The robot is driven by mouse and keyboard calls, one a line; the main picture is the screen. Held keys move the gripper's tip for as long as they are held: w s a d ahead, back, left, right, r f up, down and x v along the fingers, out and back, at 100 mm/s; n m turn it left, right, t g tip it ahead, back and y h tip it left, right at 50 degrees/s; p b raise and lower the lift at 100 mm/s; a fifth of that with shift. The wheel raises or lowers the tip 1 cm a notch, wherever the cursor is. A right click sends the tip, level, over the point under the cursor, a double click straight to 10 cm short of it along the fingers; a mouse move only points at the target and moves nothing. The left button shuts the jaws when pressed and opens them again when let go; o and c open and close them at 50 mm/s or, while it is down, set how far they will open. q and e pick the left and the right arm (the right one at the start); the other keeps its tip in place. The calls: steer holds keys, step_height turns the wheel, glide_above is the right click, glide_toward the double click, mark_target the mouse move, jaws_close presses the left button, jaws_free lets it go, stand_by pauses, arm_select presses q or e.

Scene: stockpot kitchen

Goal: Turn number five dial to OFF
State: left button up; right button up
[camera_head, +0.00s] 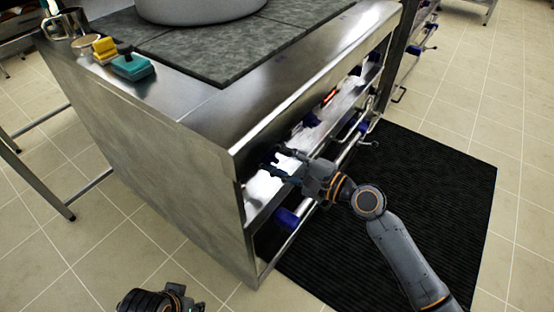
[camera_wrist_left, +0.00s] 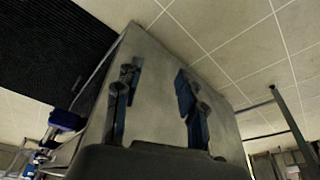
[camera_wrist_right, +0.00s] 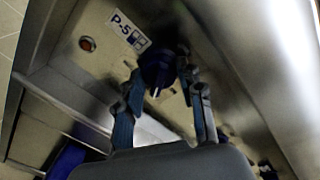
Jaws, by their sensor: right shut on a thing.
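The number five dial (camera_wrist_right: 157,68) is a dark blue knob with a pale mark, just below a white label (camera_wrist_right: 130,32) reading P-5 in the right wrist view. My right gripper (camera_wrist_right: 158,90) is shut on this dial, one finger on each side. In the head view my right gripper (camera_head: 284,164) reaches the stove's front panel, where it hides the dial. My left gripper (camera_wrist_left: 152,84) is open and empty, in front of the stove's plain metal side. In the head view only part of my left gripper (camera_head: 170,300) shows at the bottom edge.
A large pot (camera_head: 195,8) stands on the grey stove top. A yellow sponge (camera_head: 104,48) and a teal sponge (camera_head: 132,66) lie at the stove's left edge. A reddish round light (camera_wrist_right: 87,44) sits beside the label. A pipe with blue valves runs below the panel. A black mat (camera_head: 430,190) covers the floor.

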steer(key=n+b, duration=0.1)
steer(key=n, duration=0.3)
steer(key=n+b, duration=0.1)
steer(key=n, duration=0.2)
steer(key=shift+f+n+t, duration=0.1)
steer(key=shift+n+t, duration=0.2)
steer(key=shift+n, duration=0.1)
steer(key=n+b, duration=0.1)
steer(key=n, duration=0.3)
steer(key=shift+s+t, duration=0.1)
steer(key=shift+t, duration=0.2)
steer(key=shift+n, duration=1)
steer(key=shift+n+h, duration=0.3)
steer(key=shift+n, duration=2.7)
steer(key=n+p, duration=0.2)
steer(key=n, duration=0.4)
steer(key=shift+t, duration=0.4)
steer(key=shift+f+n+y+p, duration=0.1)
steer(key=shift+n+y+p, duration=0.2)
steer(key=shift+n+y, duration=0.15)
arm_select(q)
steer(key=shift+r+p, duration=0.1)
steer(key=shift+p, duration=0.2)
arm_select(e)
steer(key=shift+n, duration=1.25)
steer(key=shift+f, duration=0.1)
